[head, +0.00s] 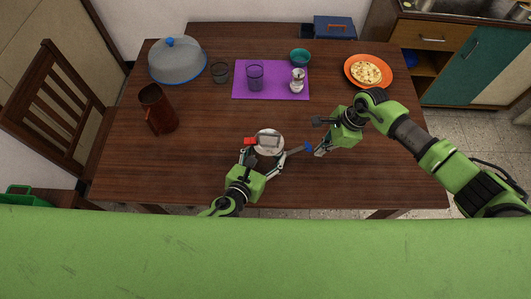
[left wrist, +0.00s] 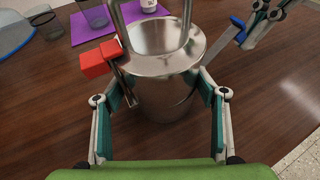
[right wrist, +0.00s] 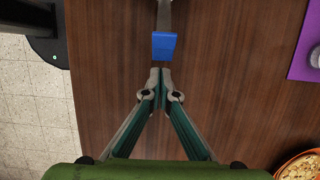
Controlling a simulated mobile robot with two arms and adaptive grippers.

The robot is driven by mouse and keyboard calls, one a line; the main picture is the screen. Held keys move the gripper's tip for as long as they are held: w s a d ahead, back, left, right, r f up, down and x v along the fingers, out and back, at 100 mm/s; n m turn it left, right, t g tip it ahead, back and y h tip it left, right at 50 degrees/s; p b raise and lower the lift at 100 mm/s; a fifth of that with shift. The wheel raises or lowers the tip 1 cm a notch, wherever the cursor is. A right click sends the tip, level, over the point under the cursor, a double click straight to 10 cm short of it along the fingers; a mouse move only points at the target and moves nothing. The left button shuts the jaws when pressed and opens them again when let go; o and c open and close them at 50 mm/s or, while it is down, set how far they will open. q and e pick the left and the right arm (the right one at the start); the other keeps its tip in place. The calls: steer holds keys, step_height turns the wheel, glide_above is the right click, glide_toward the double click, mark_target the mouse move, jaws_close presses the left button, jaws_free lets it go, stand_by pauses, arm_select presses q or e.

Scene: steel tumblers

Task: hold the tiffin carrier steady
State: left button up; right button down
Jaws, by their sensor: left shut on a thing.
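The tiffin carrier (head: 269,137) is a steel cylinder with a lid and an upright loop handle, standing near the table's front edge. In the left wrist view the tiffin carrier (left wrist: 165,98) is upright between the fingers of my left gripper (left wrist: 160,85), which is shut on its sides. A red-tipped latch (left wrist: 98,58) is at its left side. A blue-tipped metal latch (head: 308,147) sticks out to the right. My right gripper (head: 320,152) has its fingers together and empty, just beside the blue tip (right wrist: 164,45), with a small gap in the right wrist view.
A brown pitcher (head: 158,110), a grey dome (head: 178,62) and an orange plate (head: 386,69) stand farther off. The table (head: 215,130) is clear around the carrier.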

mark_target(300, 148)
arm_select(q)
steer(key=shift+f, duration=0.1)
arm_select(e)
steer(key=shift+a+r, duration=0.15)
steer(key=shift+a, duration=1)
steer(key=shift+a+r, duration=0.2)
steer(key=shift+a, duration=0.95)
steer(key=shift+a+r, duration=0.15)
steer(key=shift+a, duration=1)
steer(key=shift+d, duration=0.1)
arm_select(q)
steer(key=o, duration=1.5)
steer(key=shift+c, duration=0.2)
arm_select(e)
steer(key=d+v, duration=0.1)
steer(key=v, duration=0.8)
steer(key=shift+d+r, duration=0.15)
arm_select(q)
steer(key=shift+s+a, duration=0.1)
steer(key=shift+s, duration=0.1)
steer(key=v, duration=1.1)
steer(key=shift+s+r, duration=0.2)
steer(key=shift+r, duration=0.15)
